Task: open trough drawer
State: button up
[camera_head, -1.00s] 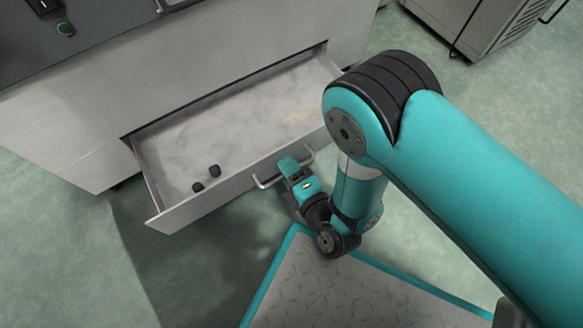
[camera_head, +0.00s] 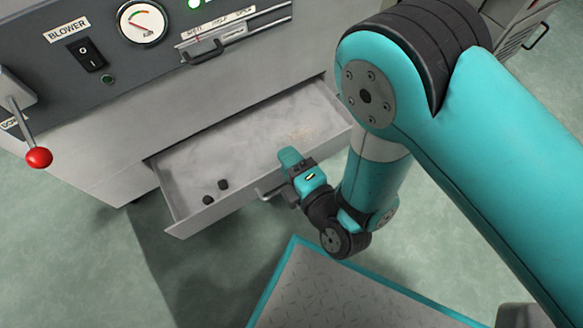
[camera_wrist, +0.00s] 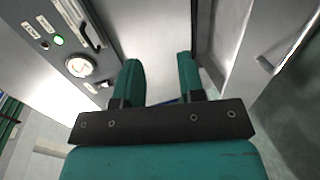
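The trough drawer (camera_head: 190,219) is a grey metal tray pulled out from the base of the grey machine. Its dusty floor shows, with two small dark lumps (camera_head: 215,192) near its left front corner. The bar handle (camera_head: 268,194) on the drawer front is partly hidden by my gripper (camera_head: 290,160). My gripper is above the front edge, beside and above the handle in the picture. In the wrist view the two teal fingers of my gripper (camera_wrist: 161,75) are apart, with nothing held between them.
The machine's control panel has a gauge (camera_head: 141,22), a blower switch (camera_head: 86,54) and a red-knobbed lever (camera_head: 38,157). My own plated base is at the bottom. Green floor lies free left of and in front of the drawer. Another grey cabinet (camera_head: 512,28) stands top right.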

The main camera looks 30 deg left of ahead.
notch_tip(320, 180, up, 4)
jog(key=shift+f+p, duration=0.15)
jog(key=shift+p, duration=0.45)
